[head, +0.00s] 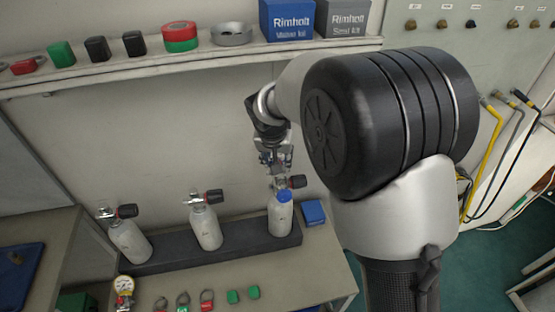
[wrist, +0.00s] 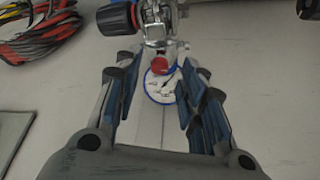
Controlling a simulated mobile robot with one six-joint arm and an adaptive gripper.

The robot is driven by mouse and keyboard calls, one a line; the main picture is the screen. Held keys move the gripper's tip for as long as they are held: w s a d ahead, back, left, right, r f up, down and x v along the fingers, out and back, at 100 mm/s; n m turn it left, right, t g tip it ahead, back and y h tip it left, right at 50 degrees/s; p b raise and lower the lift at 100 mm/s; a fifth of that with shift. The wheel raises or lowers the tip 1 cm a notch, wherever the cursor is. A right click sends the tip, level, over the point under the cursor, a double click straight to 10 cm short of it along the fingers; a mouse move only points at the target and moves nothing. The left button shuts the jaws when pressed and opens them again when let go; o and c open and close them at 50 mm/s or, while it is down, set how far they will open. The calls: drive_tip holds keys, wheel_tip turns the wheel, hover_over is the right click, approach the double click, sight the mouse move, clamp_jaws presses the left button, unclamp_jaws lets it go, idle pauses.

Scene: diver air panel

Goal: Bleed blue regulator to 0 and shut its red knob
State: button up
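The blue regulator (head: 284,195) is on the valve of the rightmost white cylinder (head: 282,222). In the wrist view its blue-rimmed white gauge (wrist: 157,90) lies between my fingers, with the red knob (wrist: 159,65) at its top edge. The gauge reading is too small to make out. The silver valve (wrist: 155,32) is behind, with a black handwheel (wrist: 113,18) at its left. My gripper (head: 275,165) is just above this cylinder's valve. It is open, its blue-padded fingers (wrist: 158,100) apart on both sides of the gauge, nothing visibly held.
Two more valved cylinders (head: 205,228) (head: 130,241) stand left in the dark rack (head: 225,249). A blue block (head: 314,212) is close right of the rack. A brass gauge (head: 123,286) and small red and green parts lie in front. A loaded shelf (head: 150,60) runs above.

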drive_tip(key=v, duration=1)
drive_tip(key=shift+s+r, duration=0.2)
drive_tip(key=shift+r, duration=0.05)
drive_tip(key=shift+d, duration=0.1)
